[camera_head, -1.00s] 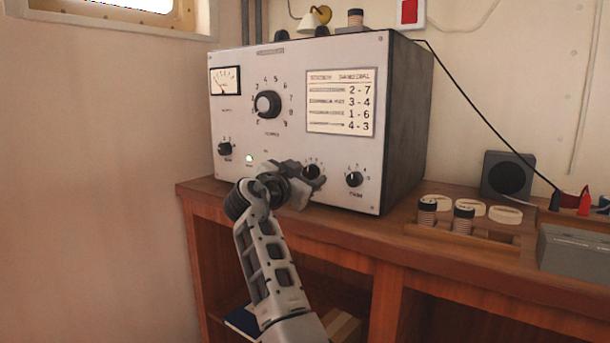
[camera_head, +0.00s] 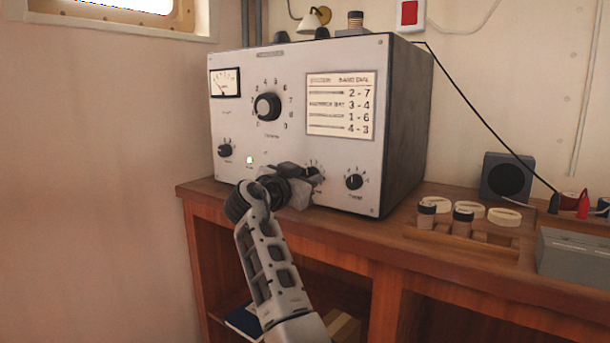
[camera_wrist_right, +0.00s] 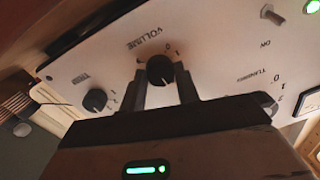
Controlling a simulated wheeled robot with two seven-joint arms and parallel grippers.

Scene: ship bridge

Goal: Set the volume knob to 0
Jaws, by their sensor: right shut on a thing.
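The black volume knob (camera_wrist_right: 160,70) is on the front of the grey-white radio panel (camera_head: 300,60), with the label VOLUME beside it in the right wrist view. My right gripper (camera_wrist_right: 163,85) has one finger on each side of the knob and is shut on it. In the head view the knob (camera_head: 313,174) is partly covered by my right gripper (camera_head: 304,178). Its scale shows only in part, with 0 and 1 in the wrist view; I cannot tell exactly where the knob points. My left gripper is not in view.
A similar knob (camera_head: 354,181) is to the right of the volume knob, and a larger dial (camera_head: 267,106) is above it. A green lamp (camera_head: 250,160) glows to the left. Plug-in coils (camera_head: 463,221) and a speaker (camera_head: 507,177) stand on the wooden desk.

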